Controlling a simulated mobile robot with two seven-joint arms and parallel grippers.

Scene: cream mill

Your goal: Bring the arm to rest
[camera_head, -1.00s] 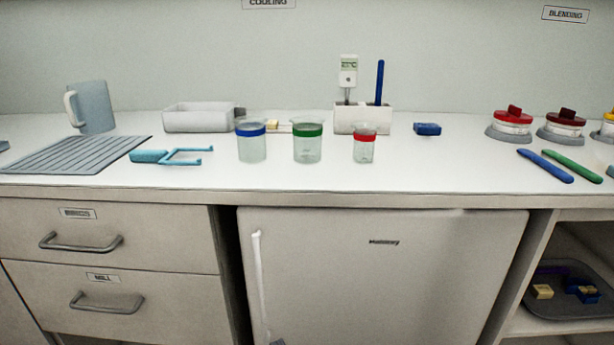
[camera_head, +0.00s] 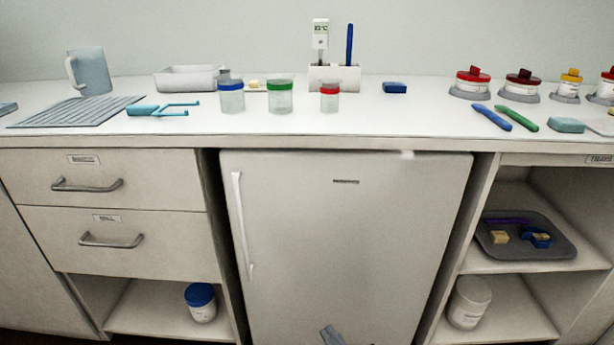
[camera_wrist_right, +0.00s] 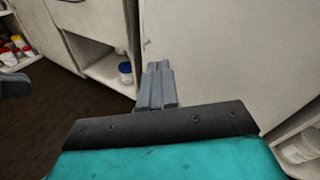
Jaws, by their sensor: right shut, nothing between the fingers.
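My right gripper (camera_head: 332,335) shows at the bottom edge of the head view, low in front of the white fridge door (camera_head: 340,230). In the right wrist view its two grey fingers (camera_wrist_right: 157,75) lie together with nothing between them. They point at the fridge door and the cabinet beside it, and I see no contact. My left gripper is not in the head view; a dark part at the left edge of the right wrist view is unclear.
The counter holds three banded beakers (camera_head: 280,97), a light-blue clamp-like tool (camera_head: 163,110), a drainer mat (camera_head: 75,112) and lidded jars (camera_head: 473,82). A grey tray (camera_head: 525,240) sits on the right shelf. A blue-lidded tub (camera_head: 200,303) stands on the low left shelf. Dark floor (camera_wrist_right: 75,115) is open.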

